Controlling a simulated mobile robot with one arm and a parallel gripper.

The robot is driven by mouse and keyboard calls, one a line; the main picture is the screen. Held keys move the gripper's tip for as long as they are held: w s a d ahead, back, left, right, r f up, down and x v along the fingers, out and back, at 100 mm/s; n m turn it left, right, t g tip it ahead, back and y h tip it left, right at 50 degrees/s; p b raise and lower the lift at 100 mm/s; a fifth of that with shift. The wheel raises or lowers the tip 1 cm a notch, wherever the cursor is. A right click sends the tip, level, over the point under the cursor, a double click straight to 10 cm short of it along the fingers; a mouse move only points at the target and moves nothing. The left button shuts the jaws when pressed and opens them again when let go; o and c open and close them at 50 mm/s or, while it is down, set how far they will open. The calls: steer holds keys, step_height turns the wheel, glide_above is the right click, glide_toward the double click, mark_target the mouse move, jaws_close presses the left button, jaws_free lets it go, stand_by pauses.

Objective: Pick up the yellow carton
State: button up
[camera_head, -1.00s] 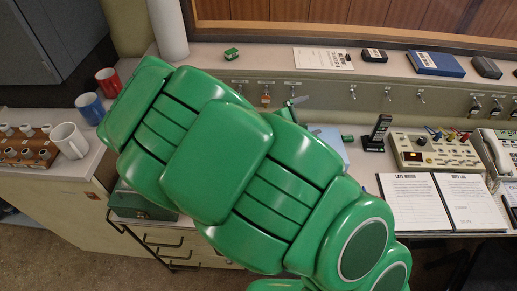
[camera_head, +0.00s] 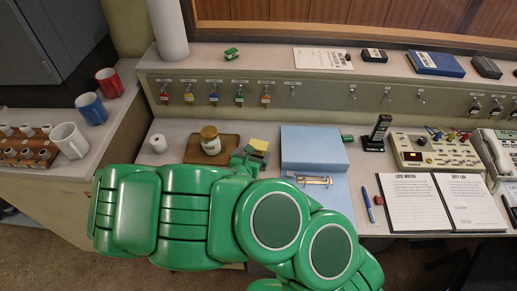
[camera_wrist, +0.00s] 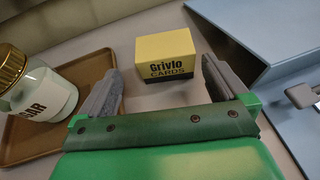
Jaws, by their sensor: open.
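The yellow carton (camera_wrist: 165,52), a small box with a dark lower band marked "Grivlo CARDS", stands on the desk ahead of my gripper in the wrist view. In the head view the carton (camera_head: 259,146) shows just beyond my gripper (camera_head: 246,158). In the wrist view my gripper (camera_wrist: 160,88) is open and empty. Its two grey fingers point toward the carton, which lies between their lines but a little beyond the tips.
A brown tray (camera_wrist: 93,76) with a gold-lided jar (camera_wrist: 42,97) is to the left. A key panel (camera_head: 325,95) runs behind.

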mark_target(260, 143)
steer(key=shift+x, duration=1.25)
steer(key=shift+w+d, duration=0.35)
steer(key=shift+w, duration=0.3)
steer(key=shift+w+d, duration=0.35)
steer(key=shift+w, duration=0.35)
steer(key=shift+x, duration=1.25)
steer(key=c, duration=1)
steer(key=shift+r, duration=0.15)
